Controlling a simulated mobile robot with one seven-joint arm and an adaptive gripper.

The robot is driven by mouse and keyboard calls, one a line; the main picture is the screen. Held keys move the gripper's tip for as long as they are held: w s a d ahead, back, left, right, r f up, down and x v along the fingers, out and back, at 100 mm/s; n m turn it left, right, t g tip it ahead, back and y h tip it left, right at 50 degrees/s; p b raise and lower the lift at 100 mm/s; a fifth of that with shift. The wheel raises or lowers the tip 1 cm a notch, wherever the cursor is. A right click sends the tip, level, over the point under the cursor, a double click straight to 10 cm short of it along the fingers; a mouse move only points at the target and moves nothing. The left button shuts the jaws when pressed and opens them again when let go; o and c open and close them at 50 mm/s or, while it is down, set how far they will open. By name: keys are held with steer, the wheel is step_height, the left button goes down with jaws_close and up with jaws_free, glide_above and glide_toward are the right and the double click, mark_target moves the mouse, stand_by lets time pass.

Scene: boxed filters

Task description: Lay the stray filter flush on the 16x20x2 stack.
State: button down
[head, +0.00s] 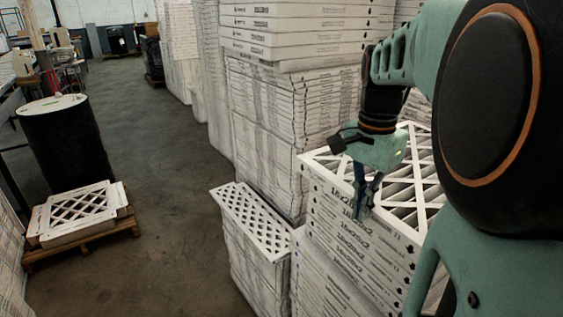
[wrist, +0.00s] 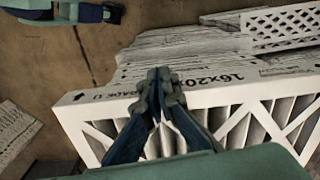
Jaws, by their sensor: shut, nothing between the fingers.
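The 16x20x2 stack (head: 350,240) stands at the centre right of the head view, its printed sides facing me. A white-framed filter with a lattice face over grey pleats (head: 318,158) lies on top. In the wrist view this top filter (wrist: 90,98) shows its printed edge, and white layers show beyond it. I cannot tell whether it is the stray one or exactly flush. My gripper (head: 362,212) is shut and empty, pointing down at the stack's near left edge. In the wrist view its fingertips (wrist: 160,80) overlap the filter's edge; contact is unclear.
A lower stack with a diamond-lattice top (head: 252,218) stands just left. Tall filter stacks (head: 290,100) rise behind. A pallet with filters (head: 80,215) and a black drum (head: 65,150) stand at left. The floor between is clear.

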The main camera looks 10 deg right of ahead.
mark_target(376, 198)
steer(key=d, duration=0.1)
steer(key=w+d+p, duration=0.1)
steer(key=d, duration=0.1)
steer(key=w+d, duration=0.1)
steer(key=d, duration=0.1)
steer(key=shift+w, duration=0.2)
steer(key=shift+a, duration=0.1)
